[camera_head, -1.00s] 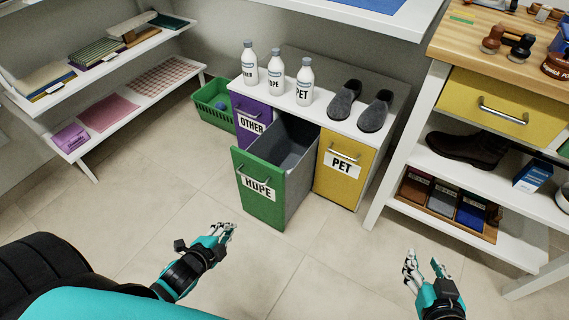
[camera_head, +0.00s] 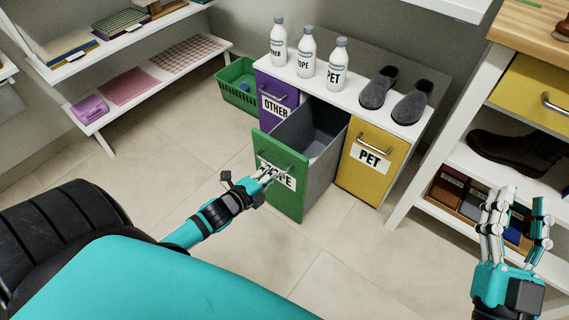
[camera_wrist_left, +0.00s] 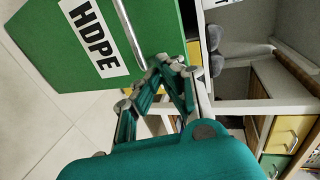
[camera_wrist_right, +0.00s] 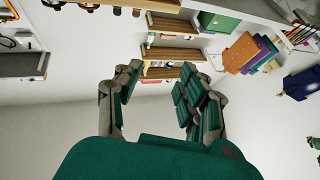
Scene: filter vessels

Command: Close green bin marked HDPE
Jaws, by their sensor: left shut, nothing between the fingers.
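The green bin marked HDPE (camera_head: 283,201) is pulled out of the white cabinet, its grey inside showing from above. Its front, label and handle also show in the left wrist view (camera_wrist_left: 58,62). My left gripper (camera_head: 276,174) is shut and empty, in front of the green front beside the handle and partly over the label. I cannot tell whether it touches the front. My right gripper (camera_head: 517,192) is open and empty, raised at the right in front of the shelf unit, away from the bin.
The purple OTHER bin (camera_head: 278,92) and yellow PET bin (camera_head: 373,170) are closed. Bottles and dark slippers (camera_head: 411,104) stand on the cabinet top (camera_head: 352,102). A green basket (camera_head: 238,92) sits left of the cabinet. The floor in front is clear.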

